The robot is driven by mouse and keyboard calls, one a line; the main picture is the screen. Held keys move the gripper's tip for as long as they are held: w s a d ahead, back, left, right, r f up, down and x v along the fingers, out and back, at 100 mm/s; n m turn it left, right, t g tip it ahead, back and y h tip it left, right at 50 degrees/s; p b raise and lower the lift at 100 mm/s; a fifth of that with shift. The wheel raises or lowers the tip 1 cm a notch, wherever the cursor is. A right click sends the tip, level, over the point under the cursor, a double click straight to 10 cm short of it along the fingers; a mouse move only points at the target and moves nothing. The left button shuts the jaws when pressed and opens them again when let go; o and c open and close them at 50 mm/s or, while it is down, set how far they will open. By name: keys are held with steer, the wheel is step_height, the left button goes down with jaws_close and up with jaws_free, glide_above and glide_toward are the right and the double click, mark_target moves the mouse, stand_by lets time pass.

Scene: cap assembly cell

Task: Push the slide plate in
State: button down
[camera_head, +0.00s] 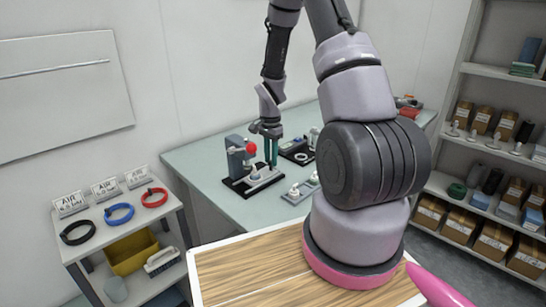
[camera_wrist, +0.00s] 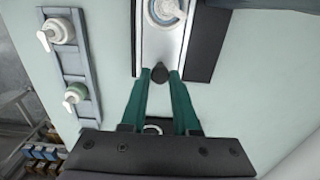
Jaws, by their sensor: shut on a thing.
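The slide plate (camera_wrist: 161,47) is a light grey strip on a black base (camera_wrist: 203,45), with a round white part (camera_wrist: 165,9) on it at the top of the wrist view. A dark knob (camera_wrist: 159,73) sits at its near end. My gripper (camera_wrist: 160,76) has its green fingertips shut on this knob, one on each side. In the head view my gripper (camera_head: 271,153) points down at the press fixture (camera_head: 237,158), which has a red ball (camera_head: 251,148). The slide plate shows there (camera_head: 262,176) as a small pale strip, partly hidden by the fingers.
A grey rail (camera_wrist: 72,75) with white and green fittings lies left in the wrist view. Another black-based device (camera_head: 297,152) stands behind on the pale green table (camera_head: 205,160). A cart (camera_head: 85,255) with coloured hose rings stands left; shelves with boxes (camera_head: 490,240) stand right.

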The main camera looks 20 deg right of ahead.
mark_target(264, 174)
steer(key=shift+s+a, duration=0.3)
steer(key=shift+a, duration=0.5)
steer(key=shift+s+a, duration=0.3)
steer(key=shift+a, duration=0.5)
steer(key=c, duration=0.7)
jaws_free()
steer(key=shift+a, duration=0.1)
steer(key=shift+o, duration=0.2)
steer(key=shift+r, duration=0.2)
step_height(264, 174, up, 10)
steer(key=shift+r, duration=0.2)
